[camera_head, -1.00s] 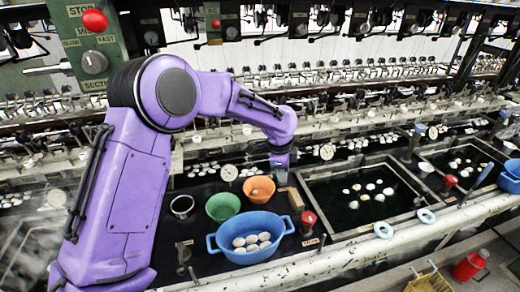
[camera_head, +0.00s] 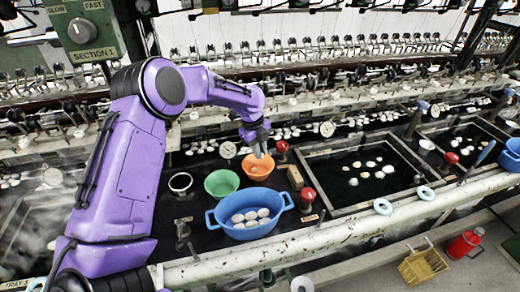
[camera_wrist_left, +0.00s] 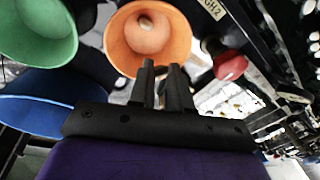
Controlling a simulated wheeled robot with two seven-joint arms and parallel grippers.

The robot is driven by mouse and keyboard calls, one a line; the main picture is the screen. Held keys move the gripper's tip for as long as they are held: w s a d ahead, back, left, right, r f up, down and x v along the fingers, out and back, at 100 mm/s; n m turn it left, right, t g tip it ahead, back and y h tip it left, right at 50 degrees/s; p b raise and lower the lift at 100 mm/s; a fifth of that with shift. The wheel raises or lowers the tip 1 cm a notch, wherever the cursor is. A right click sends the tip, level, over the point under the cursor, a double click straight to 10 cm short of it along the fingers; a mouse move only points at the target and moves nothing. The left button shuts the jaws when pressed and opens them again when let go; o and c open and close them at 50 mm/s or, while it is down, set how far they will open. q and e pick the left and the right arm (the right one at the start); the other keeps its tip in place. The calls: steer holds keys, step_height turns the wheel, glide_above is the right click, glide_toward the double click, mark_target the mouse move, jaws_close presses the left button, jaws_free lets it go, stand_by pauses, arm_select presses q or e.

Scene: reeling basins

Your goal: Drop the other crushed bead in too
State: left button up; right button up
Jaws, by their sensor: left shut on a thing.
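My left gripper (camera_head: 257,150) is above the orange bowl (camera_head: 258,172), at its far side, pointing down. In the left wrist view its two dark fingers (camera_wrist_left: 166,84) are close together in front of the orange bowl (camera_wrist_left: 176,40). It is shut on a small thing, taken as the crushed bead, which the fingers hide. My right gripper is not in view.
A green bowl (camera_head: 222,183) stands just left of the orange one. A blue two-handled basin (camera_head: 240,233) with several white cocoons stands in front. A red knob (camera_head: 308,195) and a wooden block (camera_head: 295,177) are to the right, before the dark water basin (camera_head: 345,165).

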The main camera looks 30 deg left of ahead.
arm_select(q)
steer(key=shift+r, duration=0.1)
steer(key=shift+o, duration=1.1)
steer(key=o, duration=0.5)
steer(key=shift+s, duration=0.1)
step_height(320, 180, up, 10)
steer(key=s+a+b, duration=0.1)
steer(key=shift+a+r+b, duration=0.2)
steer(key=shift+b, duration=0.1)
steer(key=shift+s, duration=0.1)
